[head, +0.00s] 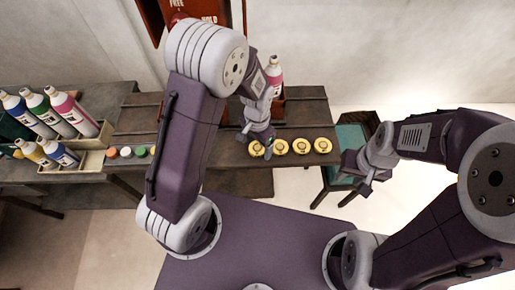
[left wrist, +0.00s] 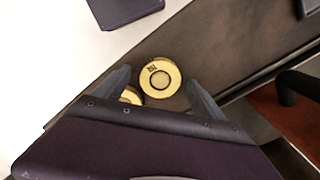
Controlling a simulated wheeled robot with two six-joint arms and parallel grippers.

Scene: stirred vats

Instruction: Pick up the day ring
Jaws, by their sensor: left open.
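Several round yellow rings lie in a row on the dark wooden table, among them a middle one (head: 301,146) and the right-end one (head: 322,145). I cannot read which is the day ring. In the left wrist view, one yellow ring (left wrist: 160,77) with a dark mark and a raised centre lies between the fingertips. A second ring (left wrist: 131,96) is partly hidden by the left finger. My left gripper (head: 257,143) is open above the left end of the row, partly covering rings there. My right gripper (head: 361,179) hangs right of the table, away from the rings.
Coloured bottles (head: 45,113) stand in a holder at the left. Small coloured caps (head: 126,152) lie nearer the middle. A pink-labelled bottle (head: 275,78) stands behind my left gripper. A teal-seated chair (head: 350,138) is right of the table (head: 305,110).

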